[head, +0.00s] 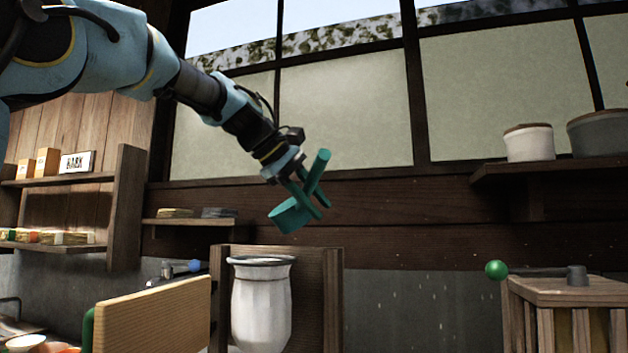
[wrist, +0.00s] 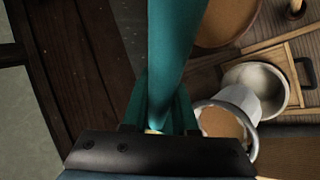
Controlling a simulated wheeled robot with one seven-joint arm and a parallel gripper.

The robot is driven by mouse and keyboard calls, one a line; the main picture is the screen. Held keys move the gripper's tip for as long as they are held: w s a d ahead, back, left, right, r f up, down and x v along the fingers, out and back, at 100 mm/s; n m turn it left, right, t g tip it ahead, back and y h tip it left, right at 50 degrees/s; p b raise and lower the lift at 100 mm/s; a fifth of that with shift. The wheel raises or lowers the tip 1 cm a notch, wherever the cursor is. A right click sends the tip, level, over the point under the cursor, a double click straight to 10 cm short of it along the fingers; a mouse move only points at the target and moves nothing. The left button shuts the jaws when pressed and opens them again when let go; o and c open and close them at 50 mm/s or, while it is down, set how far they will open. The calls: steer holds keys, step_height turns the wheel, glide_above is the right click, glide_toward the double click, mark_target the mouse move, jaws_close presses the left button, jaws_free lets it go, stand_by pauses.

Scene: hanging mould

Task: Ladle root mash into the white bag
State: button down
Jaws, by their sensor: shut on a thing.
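My gripper (head: 318,208) is shut on the teal ladle (head: 292,215), high in the middle of the head view. The ladle is tilted, with its cup low on the left and its handle end up to the right. The white bag (head: 260,305) hangs upright in a wooden frame, its dark-rimmed mouth below the ladle and apart from it. In the wrist view the ladle's handle (wrist: 174,50) runs up between the fingers (wrist: 160,115); its cup is not recognisable there. What the cup holds cannot be seen, nor can the bag's inside in the head view.
A wooden board (head: 150,318) stands left of the bag, and a slatted wooden box (head: 570,310) with a green-knobbed lever stands right. Shelves line the wall. The wrist view shows a grey-rimmed vessel with tan contents (wrist: 222,126) and a pale round vessel (wrist: 262,80).

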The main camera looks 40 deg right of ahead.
steer(key=shift+d+r+t+y+p, duration=0.1)
steer(key=shift+r+t+y+p, duration=0.25)
steer(key=shift+y+p, duration=1.75)
steer(key=shift+d+r+t+y+p, duration=0.1)
steer(key=shift+r+y+p, duration=0.35)
steer(key=shift+p, duration=3.45)
steer(key=shift+d+r+t+y+p, duration=0.2)
steer(key=shift+r+y+p, duration=0.65)
steer(key=shift+p, duration=2.15)
steer(key=shift+a+f, duration=0.15)
steer(key=shift+f, duration=0.1)
steer(key=shift+s+f, duration=0.1)
steer(key=shift+f, duration=0.05)
